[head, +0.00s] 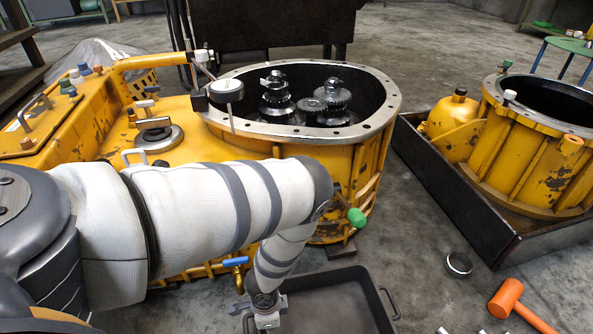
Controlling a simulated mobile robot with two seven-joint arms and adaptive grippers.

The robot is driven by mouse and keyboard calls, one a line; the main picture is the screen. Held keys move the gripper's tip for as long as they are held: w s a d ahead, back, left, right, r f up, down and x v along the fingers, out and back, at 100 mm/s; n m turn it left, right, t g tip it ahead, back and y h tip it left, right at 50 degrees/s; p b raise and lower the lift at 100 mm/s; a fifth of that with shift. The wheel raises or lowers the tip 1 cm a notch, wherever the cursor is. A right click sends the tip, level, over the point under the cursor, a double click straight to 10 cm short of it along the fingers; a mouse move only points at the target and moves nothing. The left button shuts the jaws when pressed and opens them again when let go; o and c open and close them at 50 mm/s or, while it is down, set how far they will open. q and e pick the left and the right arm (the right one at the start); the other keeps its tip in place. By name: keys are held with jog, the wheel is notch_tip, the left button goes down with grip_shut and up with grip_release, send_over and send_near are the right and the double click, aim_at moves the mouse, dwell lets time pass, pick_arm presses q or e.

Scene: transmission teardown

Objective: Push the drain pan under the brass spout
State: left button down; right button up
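The drain pan (335,300) is a dark, shallow tray with side handles. It lies on the floor at the bottom centre, its near part cut off by the frame. A blue-handled valve (236,262) with a brass-coloured body sits low on the yellow transmission housing (340,180), left of and behind the pan. My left arm reaches across the housing and bends down. My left gripper (266,318) is at the pan's left side; contact and finger opening are unclear. My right gripper is out of view.
A dark tray (455,205) at right holds a second yellow housing (520,155). An orange mallet (515,303) and a metal ring (459,263) lie on the floor right of the pan. A green-knobbed lever (356,217) projects above the pan.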

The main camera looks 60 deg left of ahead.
pick_arm(q)
jog(key=s+a, duration=0.2)
jog(key=s, duration=0.3)
jog(key=s+a+p, duration=0.1)
jog(key=s+a, duration=0.2)
jog(key=s, duration=0.2)
jog(key=s+a, duration=0.3)
jog(key=s, duration=0.3)
jog(key=shift+a, duration=0.15)
jog(key=shift+w, duration=0.1)
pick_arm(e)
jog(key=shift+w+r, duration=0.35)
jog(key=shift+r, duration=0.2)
